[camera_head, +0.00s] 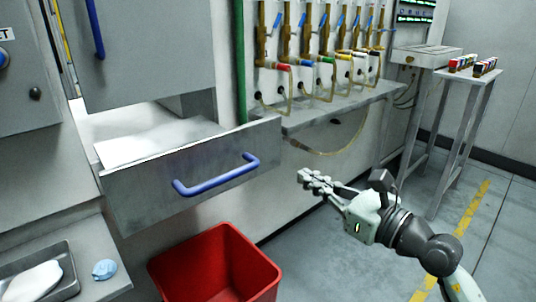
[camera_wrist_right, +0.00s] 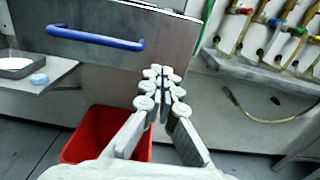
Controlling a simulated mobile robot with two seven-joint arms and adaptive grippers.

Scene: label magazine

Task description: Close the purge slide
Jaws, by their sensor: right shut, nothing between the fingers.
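The purge slide looks to be the grey metal drawer (camera_head: 150,190) with a blue handle (camera_head: 217,175), pulled out of the cabinet in the head view. White material (camera_head: 155,146) shows inside it. In the right wrist view, the drawer front (camera_wrist_right: 150,62) and its blue handle (camera_wrist_right: 95,38) are at upper left. My right gripper (camera_head: 308,180) is shut and empty, to the right of the handle and apart from it. It also shows in the right wrist view (camera_wrist_right: 163,80), in front of the drawer's right end. My left gripper is not in view.
A red bin (camera_head: 217,265) stands on the floor below the drawer. A side shelf at lower left holds a metal tray (camera_head: 65,254) and a blue lump (camera_head: 104,269). Valves with coloured handles line the wall above a ledge (camera_head: 345,105). A small table (camera_head: 470,76) stands at right.

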